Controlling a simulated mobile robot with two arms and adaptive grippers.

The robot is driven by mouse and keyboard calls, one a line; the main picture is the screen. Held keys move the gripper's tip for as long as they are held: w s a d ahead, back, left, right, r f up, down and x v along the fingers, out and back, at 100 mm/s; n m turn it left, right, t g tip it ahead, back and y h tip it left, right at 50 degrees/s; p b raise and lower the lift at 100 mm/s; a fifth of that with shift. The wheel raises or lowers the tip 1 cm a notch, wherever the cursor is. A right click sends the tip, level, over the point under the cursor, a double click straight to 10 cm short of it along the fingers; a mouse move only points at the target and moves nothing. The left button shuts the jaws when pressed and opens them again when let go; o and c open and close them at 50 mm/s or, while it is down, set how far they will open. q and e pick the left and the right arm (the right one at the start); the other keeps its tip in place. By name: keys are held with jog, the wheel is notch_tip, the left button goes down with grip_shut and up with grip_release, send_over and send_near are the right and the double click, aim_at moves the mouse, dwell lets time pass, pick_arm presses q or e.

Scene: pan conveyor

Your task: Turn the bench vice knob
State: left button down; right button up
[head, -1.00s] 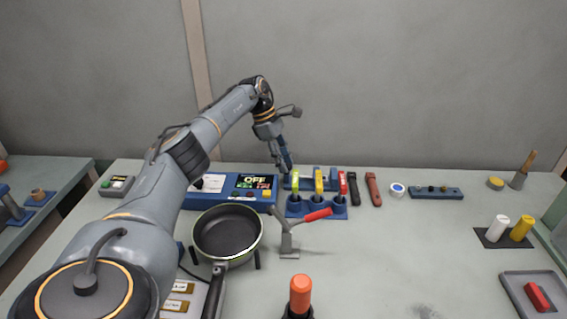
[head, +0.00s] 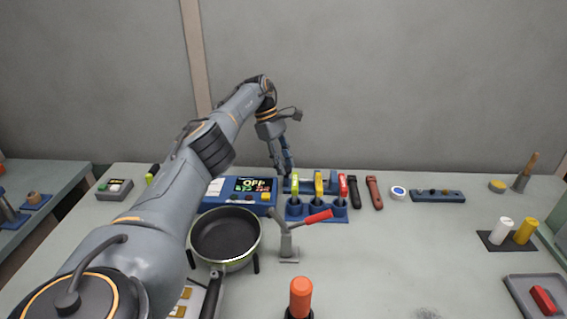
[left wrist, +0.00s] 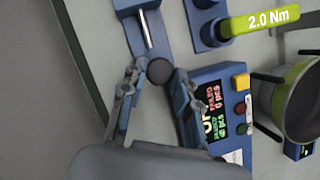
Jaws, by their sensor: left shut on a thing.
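The bench vice (head: 328,184) is a blue block at the back of the table, partly hidden behind upright handles. In the left wrist view its blue body (left wrist: 133,36) carries a metal rod that ends in a dark round knob (left wrist: 160,71). My left gripper (head: 287,174) reaches down at the vice's left end. In the left wrist view the fingers of my left gripper (left wrist: 160,82) stand on either side of the knob, shut on it. The knob is hidden in the head view. My right gripper is not in view.
A blue control box (head: 252,197) reading OFF sits just left of the gripper. Green, yellow and red handles (head: 319,185) stand in blue holders in front of the vice. A pan (head: 226,236) and a red-handled clamp (head: 288,240) are nearer. The table's right middle is mostly clear.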

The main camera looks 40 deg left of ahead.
pick_arm(q)
jog(key=c, duration=1)
grip_release()
notch_tip(320, 180, up, 10)
